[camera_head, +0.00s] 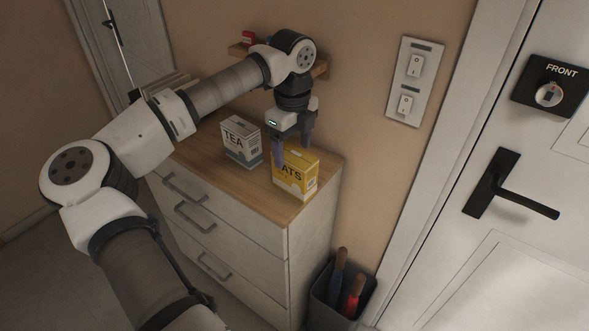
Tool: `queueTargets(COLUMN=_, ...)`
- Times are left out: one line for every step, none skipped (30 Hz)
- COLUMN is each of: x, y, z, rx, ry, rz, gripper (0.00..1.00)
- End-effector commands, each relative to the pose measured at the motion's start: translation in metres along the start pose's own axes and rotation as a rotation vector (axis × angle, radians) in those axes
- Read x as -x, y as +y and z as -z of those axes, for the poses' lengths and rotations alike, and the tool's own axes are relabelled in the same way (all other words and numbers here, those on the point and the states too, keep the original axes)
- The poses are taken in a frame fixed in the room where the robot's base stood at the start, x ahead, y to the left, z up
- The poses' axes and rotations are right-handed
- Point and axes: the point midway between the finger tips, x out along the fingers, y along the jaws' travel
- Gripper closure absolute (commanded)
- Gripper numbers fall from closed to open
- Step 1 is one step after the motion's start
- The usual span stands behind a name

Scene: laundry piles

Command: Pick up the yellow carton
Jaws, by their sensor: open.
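The yellow carton (297,178) stands upright on the wooden top of the dresser, near its right front corner. Its front reads "ATS", with the first part of the word hidden behind a finger of my gripper. My gripper (293,152) points down from above, with its fingers apart at the carton's upper part. One finger shows in front of the carton's left side and the other near its back top edge. I cannot tell whether the fingers touch it.
A white and grey carton marked "TEA" (241,142) stands just left of the yellow one. The dresser (222,231) has several drawers. A dark bin (326,316) with blue and red-handled items stands beside it. A small wall shelf (320,70) is behind my arm. A door (500,150) is at right.

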Motion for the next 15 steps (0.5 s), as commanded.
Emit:
queueTargets(x=-0.003, y=0.0, z=0.002, rx=-0.002, ry=0.004, rz=-0.001, gripper=0.29)
queueTargets(x=-0.007, y=-0.001, z=0.003, rx=-0.003, ry=0.005, rz=-0.002, gripper=0.29)
queueTargets(x=-0.013, y=-0.001, z=0.004, rx=-0.003, ry=0.004, rz=-0.002, gripper=0.29)
queueTargets(x=-0.017, y=-0.001, z=0.005, rx=-0.003, ry=0.005, rz=-0.002, gripper=0.29)
queueTargets(x=-0.021, y=-0.002, z=0.005, rx=-0.003, ry=0.005, rz=-0.001, gripper=0.29)
queueTargets(x=-0.029, y=-0.002, z=0.004, rx=-0.001, ry=0.004, rz=-0.001, gripper=0.29)
queueTargets(x=-0.033, y=-0.001, z=0.004, rx=0.0, ry=0.004, rz=-0.002, gripper=0.29)
queueTargets(x=-0.036, y=-0.001, z=0.004, rx=0.0, ry=0.002, rz=-0.001, gripper=0.29)
queueTargets(x=-0.039, y=-0.001, z=0.004, rx=-0.001, ry=0.001, rz=0.0, gripper=0.29)
queueTargets(x=-0.041, y=-0.002, z=0.004, rx=-0.001, ry=0.001, rz=0.0, gripper=0.29)
queueTargets(x=-0.043, y=-0.002, z=0.004, rx=-0.001, ry=0.001, rz=0.001, gripper=0.29)
queueTargets(x=-0.044, y=-0.002, z=0.004, rx=-0.001, ry=0.001, rz=0.001, gripper=0.29)
queueTargets(x=-0.044, y=-0.002, z=0.004, rx=-0.001, ry=0.001, rz=0.001, gripper=0.29)
queueTargets(x=-0.044, y=-0.002, z=0.004, rx=-0.001, ry=0.0, rz=0.001, gripper=0.29)
queueTargets(x=-0.044, y=-0.002, z=0.004, rx=-0.001, ry=0.0, rz=0.001, gripper=0.29)
